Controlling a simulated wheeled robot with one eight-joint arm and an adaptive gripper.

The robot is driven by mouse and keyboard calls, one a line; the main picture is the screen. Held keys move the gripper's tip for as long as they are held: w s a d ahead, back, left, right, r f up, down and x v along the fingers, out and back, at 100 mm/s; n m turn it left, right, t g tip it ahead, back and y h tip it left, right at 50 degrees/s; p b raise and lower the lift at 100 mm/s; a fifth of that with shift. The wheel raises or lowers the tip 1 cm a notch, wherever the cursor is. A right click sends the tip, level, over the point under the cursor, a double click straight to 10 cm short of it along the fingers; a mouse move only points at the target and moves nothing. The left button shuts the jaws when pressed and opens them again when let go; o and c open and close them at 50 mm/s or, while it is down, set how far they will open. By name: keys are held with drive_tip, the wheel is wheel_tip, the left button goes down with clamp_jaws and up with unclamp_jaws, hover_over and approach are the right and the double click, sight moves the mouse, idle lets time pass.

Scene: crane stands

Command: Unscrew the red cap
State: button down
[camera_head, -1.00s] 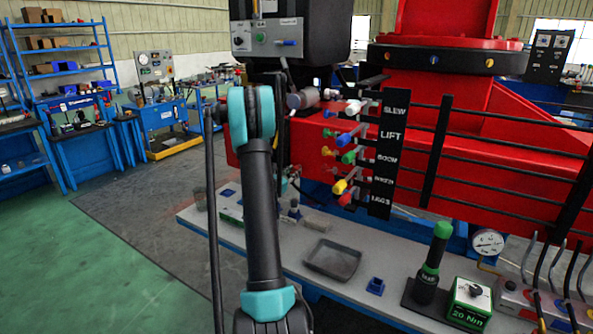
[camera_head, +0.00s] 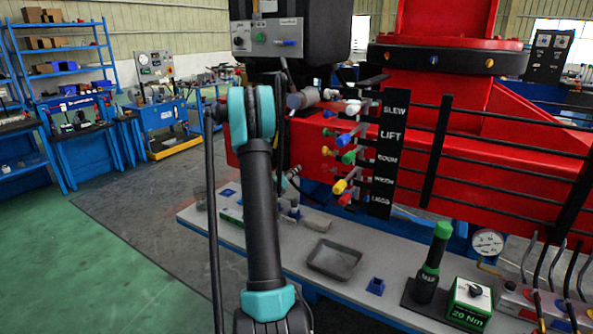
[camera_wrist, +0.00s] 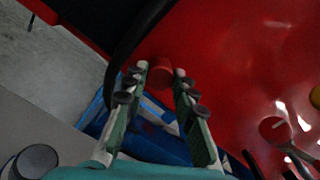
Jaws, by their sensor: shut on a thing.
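In the wrist view a small round red cap (camera_wrist: 160,72) sits between the tips of my gripper (camera_wrist: 160,76). The two green-and-white fingers with dark pads are closed on its sides. A red surface lies behind it. In the head view my arm hides most of the gripper and this cap; only a pale part of the gripper (camera_head: 291,176) shows just right of the arm, below the black box.
Coloured caps, including a yellow one (camera_head: 340,187) and another red one (camera_head: 345,199), stick out beside the black label plate (camera_head: 388,150). A dark hose (camera_wrist: 128,50) passes close to my left finger. The bench holds a grey tray (camera_head: 334,260) and a green-handled torque tool (camera_head: 430,265).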

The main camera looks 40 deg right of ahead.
drive_tip(key=shift+n, duration=0.8)
drive_tip(key=n, duration=0.5)
drive_tip(key=c, duration=1.2)
unclamp_jaws()
drive_tip(key=shift+o, duration=0.2)
drive_tip(key=shift+c, duration=0.8)
